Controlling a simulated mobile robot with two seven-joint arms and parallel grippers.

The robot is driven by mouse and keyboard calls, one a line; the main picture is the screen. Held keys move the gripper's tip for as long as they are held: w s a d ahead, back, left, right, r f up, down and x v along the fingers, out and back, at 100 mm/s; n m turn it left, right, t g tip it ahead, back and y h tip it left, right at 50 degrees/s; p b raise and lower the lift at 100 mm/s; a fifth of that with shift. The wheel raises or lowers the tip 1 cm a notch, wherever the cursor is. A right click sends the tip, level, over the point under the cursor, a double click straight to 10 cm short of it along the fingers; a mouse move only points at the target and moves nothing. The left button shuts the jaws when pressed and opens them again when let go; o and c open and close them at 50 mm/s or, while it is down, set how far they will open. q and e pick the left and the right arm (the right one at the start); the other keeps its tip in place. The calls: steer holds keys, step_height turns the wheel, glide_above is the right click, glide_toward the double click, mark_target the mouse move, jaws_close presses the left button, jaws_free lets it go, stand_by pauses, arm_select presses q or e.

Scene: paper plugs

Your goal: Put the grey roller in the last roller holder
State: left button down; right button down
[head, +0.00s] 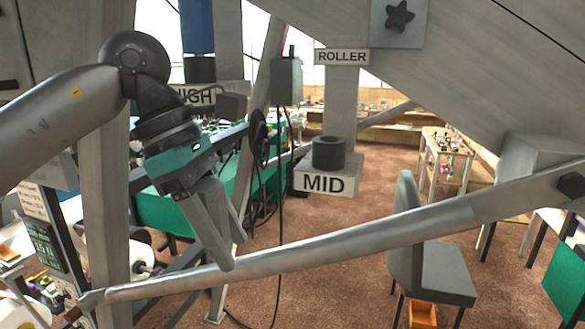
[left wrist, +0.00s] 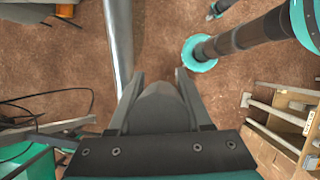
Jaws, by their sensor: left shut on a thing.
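My left gripper (head: 228,262) hangs down at left centre in the head view. In the left wrist view its fingers (left wrist: 158,74) stand either side of a grey, round-ended piece (left wrist: 158,105), which I take for the grey roller. Its full length is hidden. In the head view the fingers mostly hide it. A dark round holder (head: 328,152) sits on the block labelled MID (head: 323,183), to the right of the gripper, with nothing standing in it. A blue roller (head: 196,25) stands upright in the dark holder (head: 200,69) above the HIGH label (head: 194,97). My right gripper is not seen.
A long grey bar (head: 330,244) crosses low in the head view, close to the left fingertips. A ROLLER sign (head: 342,57) is on the upright above MID. A black cable (head: 281,190) hangs between gripper and MID. A grey chair (head: 440,275) stands lower right.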

arm_select(q)
steer(key=s+a+f+m+g+y, duration=0.2)
steer(key=s+a+f+m, duration=0.15)
steer(key=f+m, duration=0.5)
steer(key=s+a+f+m+g+y, duration=0.2)
steer(key=a+f+m+y, duration=0.15)
steer(key=f+m, duration=0.55)
step_height(320, 180, down, 24)
steer(key=b, duration=2.4)
steer(key=shift+w+n+h, duration=0.3)
steer(key=shift+n+h, duration=0.15)
steer(key=shift+a, duration=0.25)
